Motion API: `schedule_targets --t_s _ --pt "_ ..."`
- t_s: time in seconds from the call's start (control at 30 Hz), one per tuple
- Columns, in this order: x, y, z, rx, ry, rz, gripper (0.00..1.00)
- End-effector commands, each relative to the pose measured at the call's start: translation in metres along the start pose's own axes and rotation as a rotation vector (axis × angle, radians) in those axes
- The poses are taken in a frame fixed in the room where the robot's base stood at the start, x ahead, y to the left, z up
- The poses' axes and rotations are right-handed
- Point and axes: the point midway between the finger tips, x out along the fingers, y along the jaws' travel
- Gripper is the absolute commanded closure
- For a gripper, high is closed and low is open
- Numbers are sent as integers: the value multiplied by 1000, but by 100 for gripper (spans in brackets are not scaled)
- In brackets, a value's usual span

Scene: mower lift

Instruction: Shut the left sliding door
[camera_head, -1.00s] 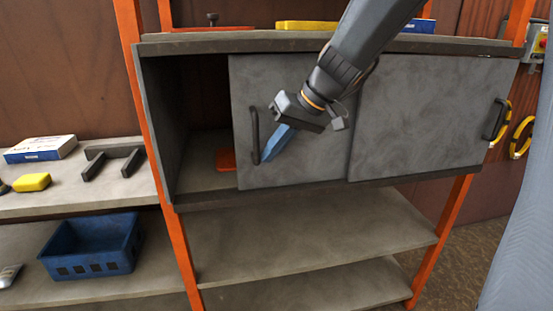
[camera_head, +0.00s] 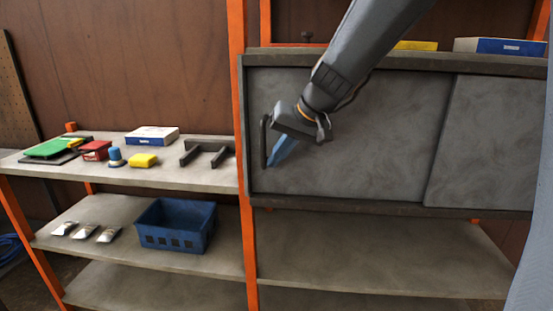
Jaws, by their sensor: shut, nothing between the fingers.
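The left sliding door (camera_head: 360,140) is a grey panel in the cabinet on the orange-posted rack. Its left edge lies against the cabinet's left side wall (camera_head: 245,130), and no opening shows there. Its dark bar handle (camera_head: 264,142) stands upright near that edge. My gripper (camera_head: 278,158) is shut, with its blue fingertips just right of the handle, in front of the door. I cannot tell whether they touch the handle. The right sliding door (camera_head: 492,145) is at the right, its right part out of view.
A blue crate (camera_head: 176,226) stands on the shelf below. The shelf under the cabinet (camera_head: 370,250) is bare. A box (camera_head: 500,47) lies on top.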

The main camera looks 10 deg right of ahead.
Motion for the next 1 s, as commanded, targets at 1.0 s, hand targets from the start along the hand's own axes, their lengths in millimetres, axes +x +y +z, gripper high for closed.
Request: schedule_targets --t_s 1.0 --pt "-99 32 -3 -8 2 -5 100"
